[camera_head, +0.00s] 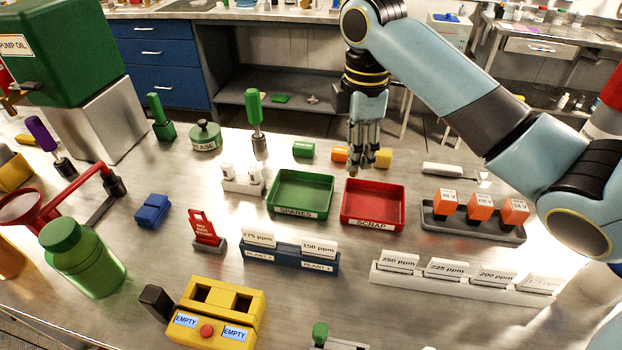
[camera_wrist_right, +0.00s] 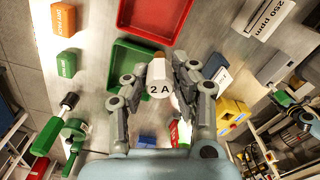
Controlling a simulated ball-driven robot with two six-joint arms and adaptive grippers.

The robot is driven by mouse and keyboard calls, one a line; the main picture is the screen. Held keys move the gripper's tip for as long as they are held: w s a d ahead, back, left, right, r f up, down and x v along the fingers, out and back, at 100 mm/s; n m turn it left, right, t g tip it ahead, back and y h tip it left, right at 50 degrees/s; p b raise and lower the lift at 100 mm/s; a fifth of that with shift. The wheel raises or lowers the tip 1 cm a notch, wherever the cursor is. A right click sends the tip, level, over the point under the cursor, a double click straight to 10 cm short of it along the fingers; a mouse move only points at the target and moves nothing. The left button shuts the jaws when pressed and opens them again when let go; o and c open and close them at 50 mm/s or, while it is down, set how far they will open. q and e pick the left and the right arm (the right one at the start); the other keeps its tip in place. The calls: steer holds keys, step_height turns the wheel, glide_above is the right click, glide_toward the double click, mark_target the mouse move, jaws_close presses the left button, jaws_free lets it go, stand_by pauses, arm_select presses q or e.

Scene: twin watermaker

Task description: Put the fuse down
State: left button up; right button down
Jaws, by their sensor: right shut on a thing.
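My right gripper (camera_head: 360,170) points down near the back edge of the red SCRAP tray (camera_head: 345,218) in the head view. In the head view the fuse is mostly hidden by the fingers. The green SPARES tray (camera_head: 272,208) lies left of the red tray; both look empty. A white holder (camera_head: 243,187) with two white fuses (camera_head: 227,171) stands left of the green tray. My left gripper is not in view.
Green, orange and yellow blocks (camera_head: 303,149) lie behind the trays. A grey tray (camera_head: 470,232) with orange units is at right. Blue (camera_head: 290,257) and white (camera_head: 450,283) card racks stand in front. A yellow EMPTY box (camera_head: 217,312) and red tag stand (camera_head: 205,232) are nearer left.

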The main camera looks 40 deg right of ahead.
steer(key=w+a+f, duration=0.1)
steer(key=w+f, duration=0.1)
steer(key=w, duration=0.1)
steer(key=w+a+f, duration=0.2)
steer(key=w, duration=0.1)
steer(key=w+a+f, duration=0.2)
steer(key=w, duration=0.1)
steer(key=shift+w+a+f, duration=0.1)
steer(key=shift+w+f, duration=0.15)
step_height(320, 180, down, 3)
steer(key=shift+f, duration=0.2)
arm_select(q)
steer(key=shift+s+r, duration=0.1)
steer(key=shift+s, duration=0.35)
arm_select(e)
steer(key=shift+f, duration=0.25)
steer(key=c, duration=1.5)
jaws_free()
steer(key=shift+f, duration=0.15)
steer(key=shift+c, duration=0.2)
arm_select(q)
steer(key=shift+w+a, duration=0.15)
arm_select(e)
steer(key=o, duration=0.5)
steer(key=shift+c, duration=0.2)
